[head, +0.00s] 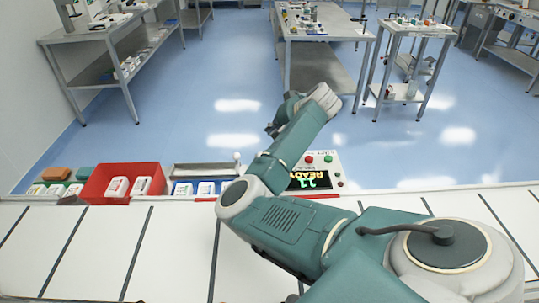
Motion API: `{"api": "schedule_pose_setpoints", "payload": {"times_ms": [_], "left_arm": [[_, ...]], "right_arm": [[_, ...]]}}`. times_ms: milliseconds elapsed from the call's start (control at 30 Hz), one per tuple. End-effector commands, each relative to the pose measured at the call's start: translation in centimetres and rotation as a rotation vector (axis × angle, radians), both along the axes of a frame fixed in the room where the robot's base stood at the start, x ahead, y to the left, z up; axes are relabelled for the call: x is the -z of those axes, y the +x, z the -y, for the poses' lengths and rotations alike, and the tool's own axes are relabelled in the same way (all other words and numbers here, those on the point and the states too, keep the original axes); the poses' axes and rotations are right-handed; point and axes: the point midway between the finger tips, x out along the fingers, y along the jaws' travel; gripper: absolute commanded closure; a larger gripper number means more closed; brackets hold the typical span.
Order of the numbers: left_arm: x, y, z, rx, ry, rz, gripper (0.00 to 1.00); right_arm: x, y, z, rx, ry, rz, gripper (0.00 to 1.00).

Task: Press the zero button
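A small control panel (326,168) stands at the far edge of the white counter, just right of my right forearm. It has a red button (309,159), a green button (328,159) and small red buttons at its right side. Its lit display (311,180) shows yellow "READY" and green digits. Labels are too small to read, so I cannot tell which is the zero button. My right arm crosses in front of the panel's left side. My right gripper (272,130) is beyond and above the panel, apart from it, small and dark; its fingers are unclear. My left gripper is out of view.
A red bin (123,168) with white containers sits left along the counter edge, beside green and brown blocks (56,174). The slatted counter (170,250) is clear. Tables (325,32) stand across the blue floor.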

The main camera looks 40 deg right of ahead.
Motion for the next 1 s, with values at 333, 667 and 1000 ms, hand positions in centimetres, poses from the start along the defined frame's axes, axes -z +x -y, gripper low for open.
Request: {"api": "schedule_pose_setpoints", "payload": {"times_ms": [333,667,1000], "left_arm": [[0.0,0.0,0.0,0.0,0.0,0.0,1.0],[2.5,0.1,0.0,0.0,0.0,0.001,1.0],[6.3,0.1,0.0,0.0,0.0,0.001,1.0]], "right_arm": [[0.1,0.0,0.0,0.0,0.0,0.0,1.0],[2.7,0.0,0.0,0.0,0.002,0.0,1.0],[7.3,-0.1,0.0,0.002,0.0,-0.003,1.0]]}}
